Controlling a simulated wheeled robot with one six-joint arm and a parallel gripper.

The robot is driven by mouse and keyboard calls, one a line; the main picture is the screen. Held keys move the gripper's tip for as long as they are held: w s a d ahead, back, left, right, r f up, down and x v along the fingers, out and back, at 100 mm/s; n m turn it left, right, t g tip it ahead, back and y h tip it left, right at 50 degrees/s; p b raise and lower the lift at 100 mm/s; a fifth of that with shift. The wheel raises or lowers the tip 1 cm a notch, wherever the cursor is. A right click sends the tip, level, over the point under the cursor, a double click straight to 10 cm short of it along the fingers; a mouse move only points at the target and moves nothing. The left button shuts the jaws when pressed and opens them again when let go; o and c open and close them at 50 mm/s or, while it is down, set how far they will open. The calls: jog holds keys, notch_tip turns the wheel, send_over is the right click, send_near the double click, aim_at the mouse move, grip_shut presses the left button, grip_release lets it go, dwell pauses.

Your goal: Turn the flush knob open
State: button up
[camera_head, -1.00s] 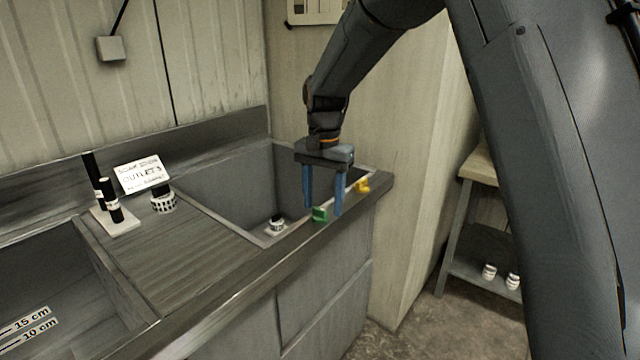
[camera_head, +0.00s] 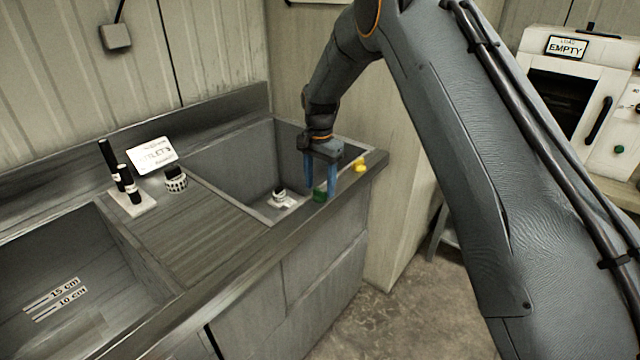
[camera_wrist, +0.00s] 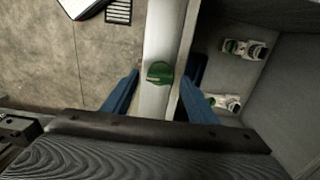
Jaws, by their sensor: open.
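A green knob (camera_head: 320,194) sits on the front rim of the right-hand sink basin (camera_head: 240,165). A yellow knob (camera_head: 360,165) sits on the same rim farther right. I cannot read a label on either knob. My gripper (camera_head: 321,192) points down over the rim with its blue fingers open, one on each side of the green knob. In the wrist view the green knob (camera_wrist: 160,73) lies between the two spread fingers (camera_wrist: 158,92), with a gap to each. It is not gripped.
White fittings, one with a green part (camera_wrist: 245,48), lie inside the basin. A card (camera_head: 150,156) and black cylinders (camera_head: 118,175) stand on the left of the counter. A white machine marked EMPTY (camera_head: 580,75) stands at the right. Floor in front is clear.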

jog(key=shift+f, duration=0.7)
jog(key=c, duration=1.1)
jog(key=shift+o, duration=0.2)
